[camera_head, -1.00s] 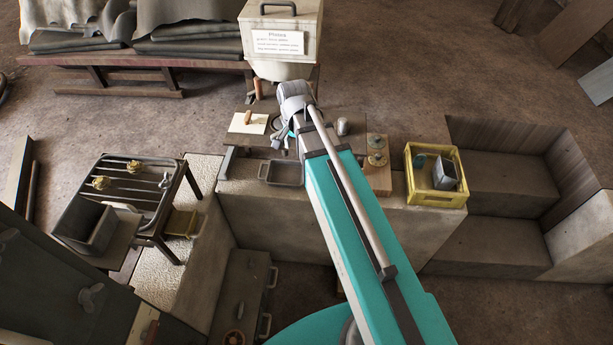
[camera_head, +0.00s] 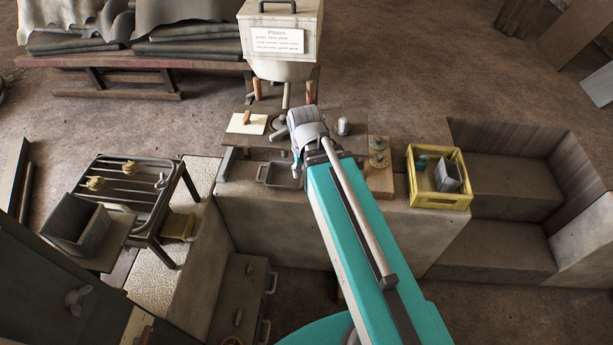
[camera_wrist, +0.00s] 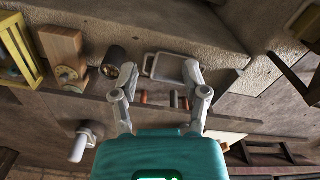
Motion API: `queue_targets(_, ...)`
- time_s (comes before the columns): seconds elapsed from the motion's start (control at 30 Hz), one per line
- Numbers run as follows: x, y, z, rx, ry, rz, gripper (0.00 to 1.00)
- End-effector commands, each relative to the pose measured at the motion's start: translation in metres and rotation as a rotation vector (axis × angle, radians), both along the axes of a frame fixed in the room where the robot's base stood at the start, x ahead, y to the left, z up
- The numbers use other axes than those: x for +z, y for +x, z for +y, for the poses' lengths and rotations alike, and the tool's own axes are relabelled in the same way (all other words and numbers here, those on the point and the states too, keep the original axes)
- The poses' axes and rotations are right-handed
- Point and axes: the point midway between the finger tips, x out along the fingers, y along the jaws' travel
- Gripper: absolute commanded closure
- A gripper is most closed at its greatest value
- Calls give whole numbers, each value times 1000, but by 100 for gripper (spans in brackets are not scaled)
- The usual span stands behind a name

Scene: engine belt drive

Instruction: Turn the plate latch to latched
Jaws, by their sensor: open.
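My gripper (camera_wrist: 158,85) is open and empty in the wrist view, its two pale fingers spread apart above the workbench. In the head view it is mostly hidden by my wrist, near the grey tray (camera_head: 283,176). The tray also shows beyond the fingers in the wrist view (camera_wrist: 170,69). I cannot tell for certain which part is the plate latch. A wing-shaped handle (camera_head: 77,299) sits on a dark panel (camera_head: 40,265) at the lower left of the head view, far from my gripper. Its latch state cannot be read.
A yellow crate (camera_head: 438,199) stands at the bench's right end, beside a wooden block (camera_head: 379,180). A labelled hopper (camera_head: 280,45) stands behind the bench. A rack (camera_head: 120,205) with yellow parts and an open grey bin (camera_head: 80,225) are at left.

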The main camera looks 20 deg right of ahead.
Motion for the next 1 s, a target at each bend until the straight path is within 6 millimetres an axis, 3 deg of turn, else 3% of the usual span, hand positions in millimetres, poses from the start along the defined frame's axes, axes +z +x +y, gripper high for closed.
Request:
queue_targets(0.23,-5,-10,-1,78,0,0,41)
queue_targets(0.7,-4,-9,-1,88,0,0,41)
queue_targets(0.87,1,0,0,51,0,0,41)
queue_targets(1.0,11,20,2,-34,0,0,41)
